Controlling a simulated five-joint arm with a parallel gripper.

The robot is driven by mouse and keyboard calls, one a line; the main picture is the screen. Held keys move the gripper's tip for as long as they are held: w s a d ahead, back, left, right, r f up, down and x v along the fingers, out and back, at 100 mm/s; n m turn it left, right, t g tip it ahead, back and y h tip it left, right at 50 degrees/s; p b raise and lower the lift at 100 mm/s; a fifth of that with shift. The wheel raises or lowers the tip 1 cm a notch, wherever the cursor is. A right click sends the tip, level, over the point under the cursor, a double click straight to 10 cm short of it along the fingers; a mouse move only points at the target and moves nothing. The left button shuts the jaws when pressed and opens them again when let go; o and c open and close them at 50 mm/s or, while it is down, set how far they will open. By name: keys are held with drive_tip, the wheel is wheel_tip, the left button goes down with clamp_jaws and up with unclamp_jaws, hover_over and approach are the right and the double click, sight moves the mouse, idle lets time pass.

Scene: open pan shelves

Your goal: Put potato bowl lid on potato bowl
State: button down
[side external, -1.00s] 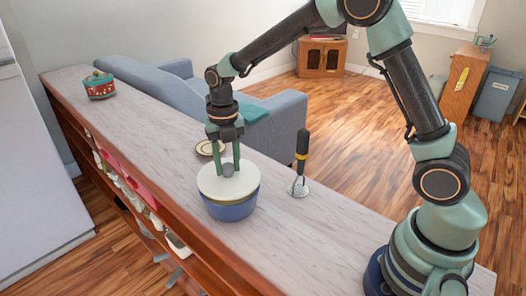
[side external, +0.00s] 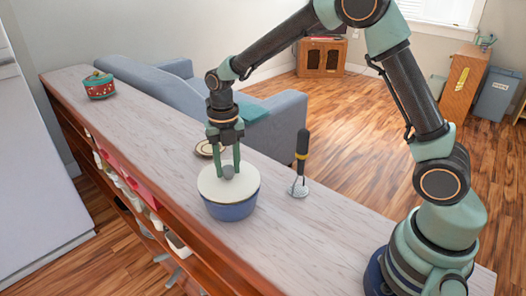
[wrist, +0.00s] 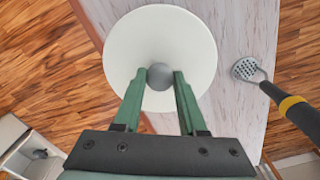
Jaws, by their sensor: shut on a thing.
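The potato bowl (side external: 230,208) is blue and stands on the wooden counter. The potato bowl lid (side external: 213,184) is cream-white with a round grey knob. It lies level over the bowl's mouth and covers it; I see no clear gap between lid and rim. My gripper (side external: 229,170) points straight down over the lid, its green fingers shut on the knob. In the wrist view the lid (wrist: 125,45) fills the top middle and hides the bowl, with my gripper (wrist: 160,78) on both sides of the knob.
A masher (side external: 301,165) with a black and yellow handle stands to the right of the bowl. A small plate (side external: 204,149) lies behind my gripper.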

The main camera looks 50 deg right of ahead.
drive_tip(key=shift+f, duration=0.55)
idle(0.4)
drive_tip(key=shift+c, duration=1.9)
unclamp_jaws()
drive_tip(key=shift+r, duration=0.2)
drive_tip(key=shift+r, duration=3.8)
drive_tip(key=shift+r, duration=0.15)
